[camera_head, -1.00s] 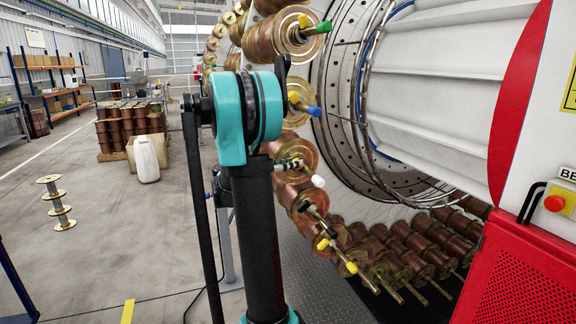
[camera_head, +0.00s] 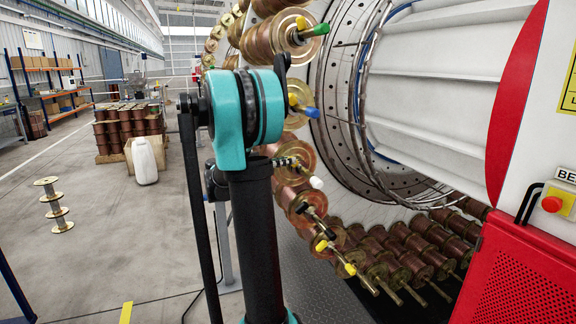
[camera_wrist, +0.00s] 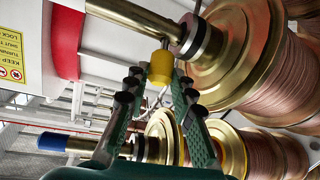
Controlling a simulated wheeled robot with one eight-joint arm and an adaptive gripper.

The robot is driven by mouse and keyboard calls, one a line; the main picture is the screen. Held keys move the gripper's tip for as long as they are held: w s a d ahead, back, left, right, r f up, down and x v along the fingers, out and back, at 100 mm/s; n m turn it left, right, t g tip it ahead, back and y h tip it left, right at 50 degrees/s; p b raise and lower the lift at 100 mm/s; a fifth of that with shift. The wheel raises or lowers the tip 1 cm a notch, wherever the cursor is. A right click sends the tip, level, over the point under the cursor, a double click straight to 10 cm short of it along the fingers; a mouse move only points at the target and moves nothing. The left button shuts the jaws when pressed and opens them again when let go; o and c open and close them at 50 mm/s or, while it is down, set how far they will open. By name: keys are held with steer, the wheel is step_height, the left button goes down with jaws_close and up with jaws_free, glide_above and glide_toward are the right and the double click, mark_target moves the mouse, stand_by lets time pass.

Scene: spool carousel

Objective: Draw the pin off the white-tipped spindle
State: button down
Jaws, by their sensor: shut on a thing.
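The white-tipped spindle (camera_head: 316,182) sticks out of a copper spool on the big wheel. In the wrist view a bare metal spindle (camera_wrist: 125,13) with a black collar crosses the top; its tip is outside the picture. My gripper (camera_wrist: 158,76) is shut on the yellow head of the pin (camera_wrist: 161,67). The pin's short metal stem (camera_wrist: 164,44) points up at the spindle's underside; I cannot tell whether it still sits in it. In the head view my green-and-black gripper fingers (camera_head: 284,161) show just above and left of the white tip, partly hidden by my arm.
Neighbouring spindles carry a green tip (camera_head: 322,29), a blue tip (camera_head: 312,112) and a yellow tip (camera_head: 351,269). The blue tip also shows lower left in the wrist view (camera_wrist: 51,142). A red machine guard (camera_head: 515,275) stands at right.

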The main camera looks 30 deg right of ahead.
steer(key=shift+y, duration=0.6)
steer(key=shift+w+a+r, duration=0.2)
steer(key=shift+a+r, duration=0.65)
steer(key=shift+r, duration=0.25)
steer(key=shift+w+a+r, duration=0.2)
steer(key=shift+a+r, duration=0.65)
steer(key=shift+r, duration=0.2)
steer(key=w+a, duration=0.2)
steer(key=a, duration=0.9)
steer(key=shift+w+a, duration=0.3)
steer(key=shift+w, duration=0.1)
